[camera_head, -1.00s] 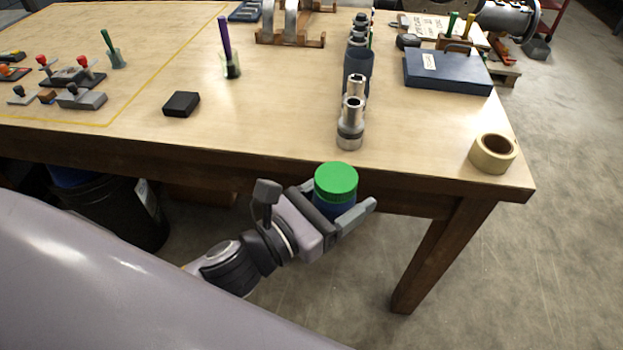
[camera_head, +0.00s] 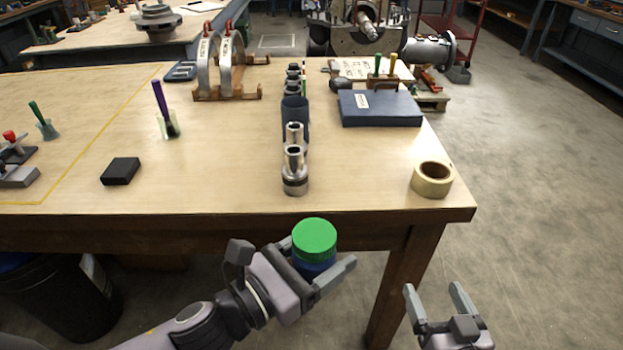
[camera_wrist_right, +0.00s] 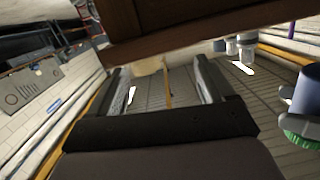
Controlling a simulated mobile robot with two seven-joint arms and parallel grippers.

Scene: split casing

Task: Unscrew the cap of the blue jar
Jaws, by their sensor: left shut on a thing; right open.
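The blue jar (camera_head: 313,267) with its green cap (camera_head: 314,240) is upright in my left gripper (camera_head: 318,274), in front of the table's front edge in the head view. The left gripper is shut around the blue body, below the cap. The cap sits on the jar. My right gripper (camera_head: 436,298) is open and empty, to the right of the jar and apart from it. In the right wrist view its two fingers (camera_wrist_right: 166,88) stand wide apart with nothing between them. The green cap (camera_wrist_right: 300,138) and part of the jar (camera_wrist_right: 306,98) show at that view's right edge.
The wooden table (camera_head: 230,187) is just beyond the jar, with a leg (camera_head: 393,285) between and behind my grippers. Metal sockets (camera_head: 294,172), a tape roll (camera_head: 432,180), a blue box (camera_head: 380,108) and a black block (camera_head: 121,171) lie on it. Floor is clear at right.

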